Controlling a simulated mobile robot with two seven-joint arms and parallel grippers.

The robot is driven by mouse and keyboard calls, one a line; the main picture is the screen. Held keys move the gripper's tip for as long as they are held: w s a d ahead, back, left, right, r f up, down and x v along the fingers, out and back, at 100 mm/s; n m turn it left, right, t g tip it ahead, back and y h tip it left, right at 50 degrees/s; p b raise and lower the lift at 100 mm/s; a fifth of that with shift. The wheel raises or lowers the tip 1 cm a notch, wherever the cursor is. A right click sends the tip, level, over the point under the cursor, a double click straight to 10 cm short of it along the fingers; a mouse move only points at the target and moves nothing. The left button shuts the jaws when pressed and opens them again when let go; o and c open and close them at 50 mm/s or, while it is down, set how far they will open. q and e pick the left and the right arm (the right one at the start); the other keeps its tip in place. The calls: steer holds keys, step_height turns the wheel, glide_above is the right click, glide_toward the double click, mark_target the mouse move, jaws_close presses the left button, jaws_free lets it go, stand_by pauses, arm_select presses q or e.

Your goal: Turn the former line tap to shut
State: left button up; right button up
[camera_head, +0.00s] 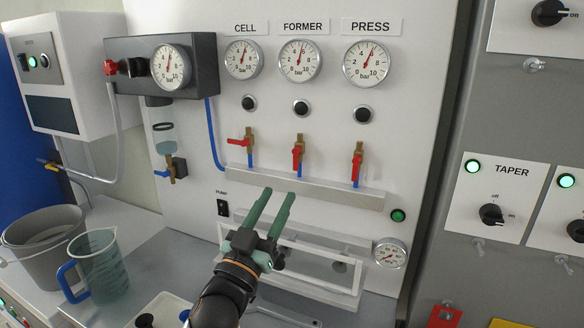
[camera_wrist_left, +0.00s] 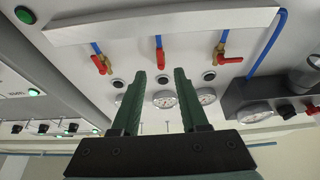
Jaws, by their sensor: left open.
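The former line tap (camera_head: 298,155) is the middle of three red-handled brass taps, below the FORMER label (camera_head: 303,27). Its red handle hangs down, in line with its blue pipe. It also shows in the left wrist view (camera_wrist_left: 159,60). My left gripper (camera_head: 278,193) is open and empty, its green fingers pointing up at the panel below and slightly left of this tap, apart from it. In the left wrist view the gripper (camera_wrist_left: 159,76) has the former tap ahead, roughly between its fingertips. My right gripper is not in view.
The cell tap (camera_head: 242,142) has its handle turned sideways; the press tap (camera_head: 357,160) handle hangs down. A pale rail (camera_head: 310,188) runs under the taps. A jug (camera_head: 98,265) and grey bucket (camera_head: 42,235) stand at left. Room in front of the taps looks clear.

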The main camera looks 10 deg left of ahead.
mark_target(295, 165)
arm_select(q)
steer(key=p+x, duration=0.1)
steer(key=x, duration=0.7)
jaws_close()
stand_by(0.5)
